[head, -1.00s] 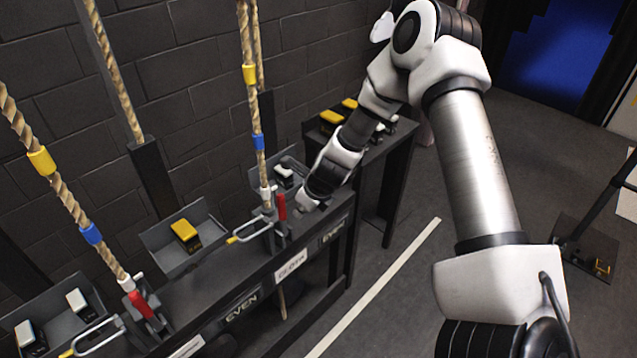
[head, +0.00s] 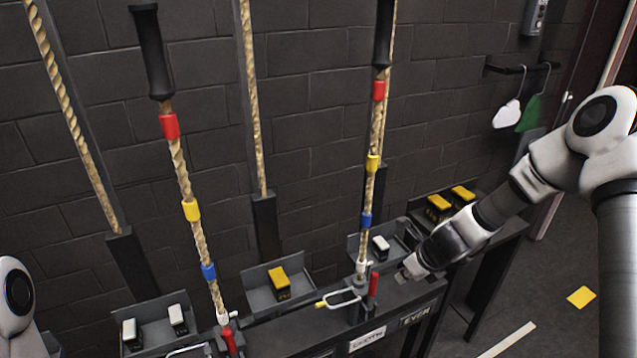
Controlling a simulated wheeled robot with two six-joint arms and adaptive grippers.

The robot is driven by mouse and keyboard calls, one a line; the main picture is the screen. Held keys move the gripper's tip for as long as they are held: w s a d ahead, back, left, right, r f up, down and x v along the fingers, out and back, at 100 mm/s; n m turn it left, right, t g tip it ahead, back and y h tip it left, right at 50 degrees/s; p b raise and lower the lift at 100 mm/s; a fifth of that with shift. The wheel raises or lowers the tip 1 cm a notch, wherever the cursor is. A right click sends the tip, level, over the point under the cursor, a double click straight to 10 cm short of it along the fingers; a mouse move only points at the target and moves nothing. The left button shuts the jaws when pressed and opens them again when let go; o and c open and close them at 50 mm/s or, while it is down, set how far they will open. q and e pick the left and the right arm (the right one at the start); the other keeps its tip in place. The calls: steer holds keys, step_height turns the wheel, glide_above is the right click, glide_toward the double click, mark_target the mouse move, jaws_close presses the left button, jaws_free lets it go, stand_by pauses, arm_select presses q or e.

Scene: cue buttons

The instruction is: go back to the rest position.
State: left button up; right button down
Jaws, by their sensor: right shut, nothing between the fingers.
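My right gripper (head: 413,267) is shut and empty. It hangs over the right end of the black rail (head: 398,314), just right of the red lever (head: 373,286). My right arm comes in from the right edge. A small part of my left arm shows at the lower left edge, and its gripper is out of view. In the trays behind the rail are a yellow-topped block (head: 279,284), a white-topped block (head: 380,248) beside my right gripper, and two white-topped blocks (head: 178,320) at the left. No cue button can be made out.
Two ropes with red, yellow and blue bands rise from the rail; the right rope (head: 376,140) stands close to my right gripper. A side table (head: 508,226) with yellow-topped blocks lies behind my right forearm. A brick wall closes the back. Floor is open at the lower right.

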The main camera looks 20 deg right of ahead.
steer(key=s+a+f+n+g+h+b, duration=0.1)
steer(key=s+a+f+n+g+b, duration=0.25)
steer(key=s+f, duration=0.65)
steer(key=s+a+f+n+g+h+b, duration=0.1)
steer(key=s+a+f+n+g, duration=0.3)
steer(key=s+f+n, duration=0.45)
steer(key=s+a+f+n+t, duration=0.1)
steer(key=s+a+n, duration=0.2)
steer(key=n, duration=0.7)
steer(key=s+a+f+n+t+y, duration=0.1)
steer(key=s+a+n, duration=0.3)
steer(key=n, duration=0.6)
steer(key=shift+s+a+n+b, duration=0.2)
steer(key=shift+s+n+b, duration=0.25)
steer(key=shift+s, duration=0.5)
